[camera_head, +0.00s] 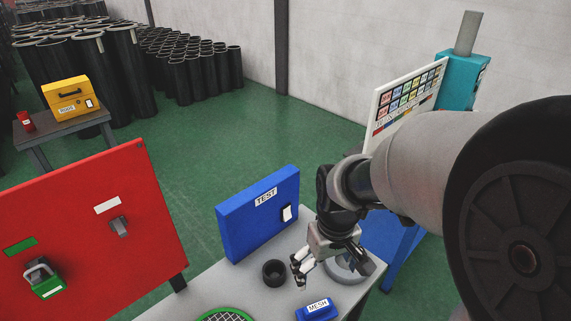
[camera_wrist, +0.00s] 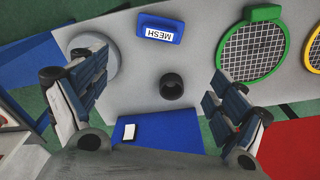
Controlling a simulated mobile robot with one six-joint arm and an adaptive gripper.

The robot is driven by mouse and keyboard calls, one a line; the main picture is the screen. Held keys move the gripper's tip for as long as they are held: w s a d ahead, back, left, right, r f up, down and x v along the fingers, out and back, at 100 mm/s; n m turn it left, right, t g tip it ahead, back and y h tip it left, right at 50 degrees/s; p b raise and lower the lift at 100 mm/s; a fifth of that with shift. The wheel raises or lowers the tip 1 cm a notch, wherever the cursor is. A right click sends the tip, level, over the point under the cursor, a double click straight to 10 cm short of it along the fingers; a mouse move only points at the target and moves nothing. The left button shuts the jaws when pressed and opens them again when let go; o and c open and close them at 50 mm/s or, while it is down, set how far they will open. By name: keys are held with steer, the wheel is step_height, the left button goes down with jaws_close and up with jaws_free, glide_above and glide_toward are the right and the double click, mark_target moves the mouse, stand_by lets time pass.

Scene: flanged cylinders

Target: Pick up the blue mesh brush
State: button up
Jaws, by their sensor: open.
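The blue mesh brush shows as a small blue block with a white MESH label (camera_head: 317,309) at the front edge of the head view, lying on the grey table. It also shows in the wrist view (camera_wrist: 160,30) at the top, left of centre. My gripper (camera_head: 328,264) hangs above the table just behind the brush. In the wrist view its two fingers (camera_wrist: 156,82) are spread wide apart with nothing between them touching. The brush lies beyond the fingertips, untouched. Its bristles, if any, are hidden beneath it.
A black cup (camera_head: 274,272) stands left of my gripper. A grey round disc (camera_wrist: 97,55) lies beside the brush. A green-rimmed mesh sieve (camera_wrist: 252,50) lies on the other side. A blue TEST box (camera_head: 258,215) rises behind the cup, and a red panel (camera_head: 90,235) stands at left.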

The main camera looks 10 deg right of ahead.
mark_target(318, 306)
steer(key=shift+g, duration=0.4)
steer(key=f+b, duration=0.1)
steer(key=f, duration=0.4)
steer(key=w+f+b, duration=0.1)
steer(key=f, duration=0.4)
steer(key=f+b, duration=0.1)
steer(key=f, duration=0.4)
steer(key=shift+w+f, duration=0.3)
steer(key=shift+f, duration=0.05)
step_height(318, 306, down, 5)
steer(key=shift+s+f+b, duration=0.15)
steer(key=shift+b, duration=1.05)
steer(key=shift+c, duration=0.4)
steer(key=c, duration=1.3)
steer(key=shift+o, duration=0.2)
step_height(318, 306, up, 20)
steer(key=p, duration=0.6)
